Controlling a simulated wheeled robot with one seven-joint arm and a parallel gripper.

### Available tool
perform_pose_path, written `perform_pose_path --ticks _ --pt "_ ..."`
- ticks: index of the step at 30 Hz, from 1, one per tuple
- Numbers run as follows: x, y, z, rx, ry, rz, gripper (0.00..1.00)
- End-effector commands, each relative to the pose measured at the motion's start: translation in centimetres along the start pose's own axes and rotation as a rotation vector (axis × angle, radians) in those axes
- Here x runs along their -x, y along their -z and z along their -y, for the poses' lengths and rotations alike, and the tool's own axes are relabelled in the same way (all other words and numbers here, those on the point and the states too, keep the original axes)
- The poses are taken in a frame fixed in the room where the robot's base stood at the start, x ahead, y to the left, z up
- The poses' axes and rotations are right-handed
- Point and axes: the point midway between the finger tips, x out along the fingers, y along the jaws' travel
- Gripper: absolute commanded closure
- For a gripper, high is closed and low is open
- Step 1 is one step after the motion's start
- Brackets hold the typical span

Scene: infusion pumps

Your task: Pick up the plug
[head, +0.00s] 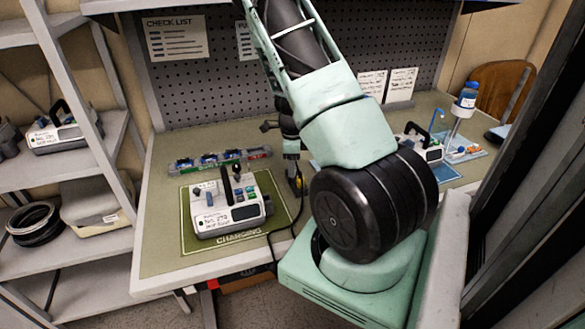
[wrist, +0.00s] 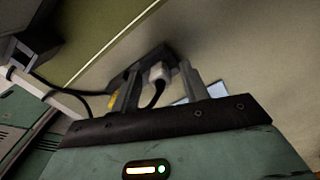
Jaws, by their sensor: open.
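The plug (wrist: 157,74) shows in the wrist view as a small pale block with a black cable curving from it. It is between the two fingers of my gripper (wrist: 161,80), with some room visible around it. The fingers are apart and not visibly closed on it. In the head view my gripper (head: 293,170) points down over the table beside the right edge of the green charging mat (head: 232,237). The plug cannot be made out clearly there. A black cable runs down past the mat's edge.
A white infusion pump (head: 228,212) stands on the charging mat. A tray of coloured items (head: 220,158) lies behind it. Another pump (head: 420,147) and a blue-capped bottle (head: 467,95) are at the right. A pegboard closes the back; shelves stand left.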

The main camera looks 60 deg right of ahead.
Motion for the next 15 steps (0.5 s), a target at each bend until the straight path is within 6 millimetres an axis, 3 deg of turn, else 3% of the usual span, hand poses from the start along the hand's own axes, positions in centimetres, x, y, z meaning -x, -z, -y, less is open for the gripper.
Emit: perform_pose_path --ticks 6,11,15 --pt "-0.07 -0.01 0.01 0.000 0.001 0.000 0.58" --pt "-0.06 0.00 0.01 0.000 0.000 0.000 0.99" --pt "-0.05 0.00 -0.01 0.000 0.000 0.000 1.00"
